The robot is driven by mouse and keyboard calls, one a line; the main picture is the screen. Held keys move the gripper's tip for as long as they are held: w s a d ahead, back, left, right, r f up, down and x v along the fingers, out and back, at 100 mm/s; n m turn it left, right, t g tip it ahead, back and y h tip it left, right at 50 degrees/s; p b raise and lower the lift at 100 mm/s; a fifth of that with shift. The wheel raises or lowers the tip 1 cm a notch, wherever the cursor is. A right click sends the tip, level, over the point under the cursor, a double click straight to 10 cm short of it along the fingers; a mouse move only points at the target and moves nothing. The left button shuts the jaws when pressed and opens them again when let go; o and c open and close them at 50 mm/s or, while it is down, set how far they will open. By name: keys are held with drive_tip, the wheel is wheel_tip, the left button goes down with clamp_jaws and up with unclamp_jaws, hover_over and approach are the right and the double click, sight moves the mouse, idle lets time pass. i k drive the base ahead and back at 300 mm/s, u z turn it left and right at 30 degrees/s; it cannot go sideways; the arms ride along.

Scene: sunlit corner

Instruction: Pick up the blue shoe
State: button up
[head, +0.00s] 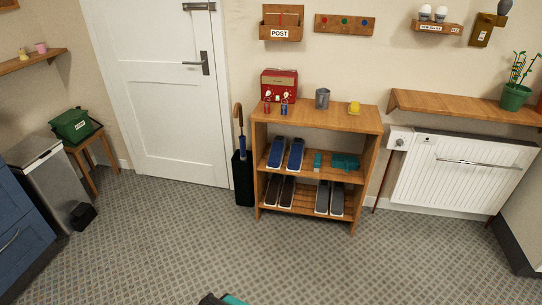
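A pair of blue shoes stands side by side on the middle shelf of a wooden shoe rack, toward its left. The left blue shoe (276,152) and the right blue shoe (295,154) point the same way, with pale edges. Nothing stands in front of them. A small dark and teal part shows at the bottom edge of the head view and seems to be mine. It is far from the shoes, on the near side. My gripper's fingers cannot be seen.
The wooden rack (365,185) also holds teal items (344,162) beside the shoes, dark shoes (280,190) and grey shoes (329,198) below. A red box (279,84), grey cup (322,98) and yellow item (354,108) are on top. An umbrella stand (243,180) adjoins its left. The floor ahead is clear.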

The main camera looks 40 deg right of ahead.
sight(279, 147)
drive_tip(key=z, duration=0.15)
drive_tip(key=i, duration=0.95)
drive_tip(key=u, duration=0.15)
drive_tip(key=k, duration=0.95)
drive_tip(key=z, duration=0.15)
drive_tip(key=i, duration=0.55)
drive_tip(key=u, duration=0.05)
